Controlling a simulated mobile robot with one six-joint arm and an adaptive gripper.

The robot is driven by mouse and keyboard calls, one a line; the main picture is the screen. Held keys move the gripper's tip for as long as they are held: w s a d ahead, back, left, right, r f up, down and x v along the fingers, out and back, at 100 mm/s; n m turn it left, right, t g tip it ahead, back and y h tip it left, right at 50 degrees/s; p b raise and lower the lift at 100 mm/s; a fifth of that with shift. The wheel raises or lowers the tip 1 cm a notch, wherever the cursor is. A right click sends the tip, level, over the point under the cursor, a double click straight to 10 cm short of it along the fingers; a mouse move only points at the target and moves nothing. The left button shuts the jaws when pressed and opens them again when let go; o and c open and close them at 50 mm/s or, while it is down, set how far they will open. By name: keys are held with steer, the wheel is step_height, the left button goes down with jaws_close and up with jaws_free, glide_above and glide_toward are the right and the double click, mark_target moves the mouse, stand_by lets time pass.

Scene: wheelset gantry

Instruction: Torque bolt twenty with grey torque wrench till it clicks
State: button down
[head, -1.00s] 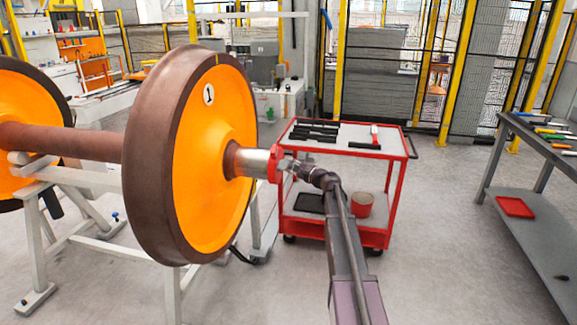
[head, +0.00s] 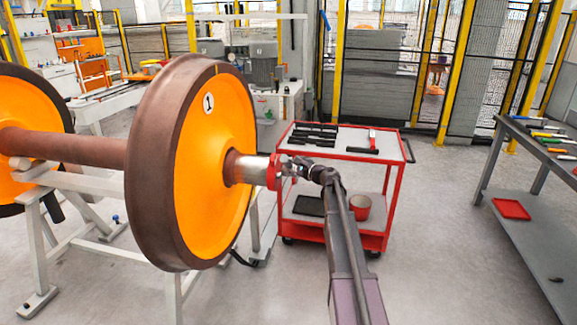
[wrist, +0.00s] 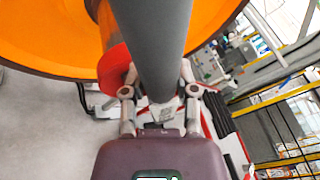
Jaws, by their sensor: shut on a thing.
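My gripper (wrist: 161,98) is shut on a dark grey cylindrical shaft (wrist: 160,45), which looks like the torque wrench. The shaft runs up the wrist view from between the fingers and hides what lies behind it. In the head view my gripper (head: 291,169) is at the outer end of the axle, close to a red ring-shaped part (head: 274,172) on the steel journal (head: 248,168). The red part also shows left of the shaft in the wrist view (wrist: 114,70). The bolts, their numbers and the wrench's contact with any bolt cannot be made out.
An orange wheel (head: 208,205) marked 1 sits on a pale stand (head: 95,247) at left. A red cart (head: 378,156) with black tools and a red-handled tool stands behind my arm. A grey workbench (head: 532,220) is at right. The floor between cart and bench is clear.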

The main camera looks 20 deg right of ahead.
steer(key=shift+w+d+r+m+p, duration=0.25)
steer(key=shift+w+r+m+p, duration=0.1)
steer(key=shift+r+p, duration=0.25)
steer(key=shift+w+d+r+m+p, duration=0.25)
steer(key=shift+w+r+p, duration=0.15)
steer(key=shift+p, duration=0.2)
steer(key=shift+w+d+r+m+g+h+p, duration=0.1)
steer(key=shift+w+r+m+g+h+p, duration=0.1)
steer(key=shift+m+g+h+p, duration=0.15)
steer(key=shift+s+f, duration=0.1)
steer(key=shift+f, duration=0.05)
steer(key=f+b, duration=0.1)
steer(key=s+a+n+b, duration=0.1)
steer(key=b, duration=0.1)
steer(key=shift+s+f, duration=0.1)
steer(key=shift+f, duration=0.3)
steer(key=shift+s+a+f+n+b, duration=0.2)
steer(key=shift+s+f+n+b, duration=0.2)
steer(key=shift+b, duration=0.25)
steer(key=shift+n+t, duration=0.25)
steer(key=shift+t, duration=0.3)
